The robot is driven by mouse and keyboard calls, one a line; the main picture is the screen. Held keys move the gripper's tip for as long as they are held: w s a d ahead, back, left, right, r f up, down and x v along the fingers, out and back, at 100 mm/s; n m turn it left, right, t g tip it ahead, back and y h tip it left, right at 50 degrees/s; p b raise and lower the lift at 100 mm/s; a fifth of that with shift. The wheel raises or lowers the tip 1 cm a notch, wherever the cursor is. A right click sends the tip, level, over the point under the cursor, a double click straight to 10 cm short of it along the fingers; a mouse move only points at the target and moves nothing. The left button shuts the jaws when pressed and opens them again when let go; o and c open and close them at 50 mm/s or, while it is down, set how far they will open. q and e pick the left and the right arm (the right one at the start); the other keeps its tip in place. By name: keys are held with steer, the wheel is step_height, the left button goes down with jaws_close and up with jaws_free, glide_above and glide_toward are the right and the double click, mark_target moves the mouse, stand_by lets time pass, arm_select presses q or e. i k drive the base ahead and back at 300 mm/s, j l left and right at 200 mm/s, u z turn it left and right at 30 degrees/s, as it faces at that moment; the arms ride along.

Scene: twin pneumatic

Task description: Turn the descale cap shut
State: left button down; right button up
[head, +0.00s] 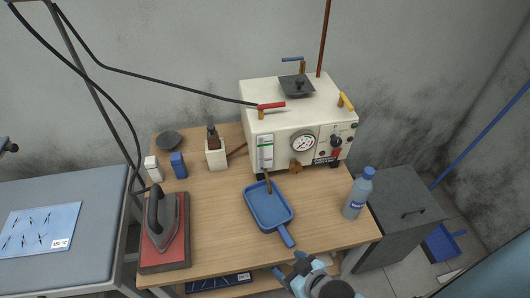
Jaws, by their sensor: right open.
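A cream steam boiler (275,122) stands at the back right of the table. A black cap with a knob (297,86) sits on its top, and a brown knob (296,163) is low on its front. I cannot tell for sure which is the descale cap, nor how far either is turned. My right gripper (291,265) is open and empty at the table's front edge, well short of the boiler. My left gripper is not in view.
A blue dustpan-like tray (266,207) lies before the boiler, and a water bottle (358,194) stands at its right. An iron (163,220) rests on a red pad at left. Valve handles and a black hose (170,84) crowd the boiler top.

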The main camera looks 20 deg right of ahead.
mark_target(296, 167)
steer(key=i+l+z, duration=0.1)
steer(key=z, duration=0.35)
steer(key=i+l+z, duration=0.1)
steer(key=z, duration=0.4)
steer(key=k+l+u, duration=0.2)
steer(key=u, duration=0.25)
steer(key=k+l+u, duration=0.2)
steer(key=u, duration=0.25)
steer(key=k+l+u, duration=0.15)
steer(key=k+u, duration=0.25)
steer(key=i, duration=0.15)
